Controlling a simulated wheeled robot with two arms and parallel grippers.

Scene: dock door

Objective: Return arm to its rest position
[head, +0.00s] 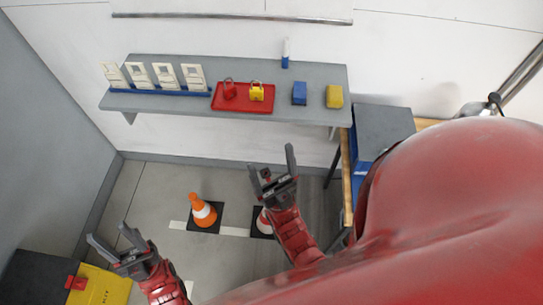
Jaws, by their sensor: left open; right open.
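My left gripper (118,247) is at the lower left of the head view, open and empty, near a yellow case. My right gripper (274,165) is near the middle, open and empty, in front of and below the shelf. Both red arms come up from the bottom of the view. Neither gripper appears to touch anything. A large red part of my own body covers the lower right and hides what is behind it.
A grey wall shelf (200,108) holds a red tray (243,106) with red and yellow padlocks, white devices, and blue and yellow boxes. Orange cones (202,210) stand on the floor. A yellow case (100,288) is lower left. A workbench with a grey-topped blue box (383,127) is right.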

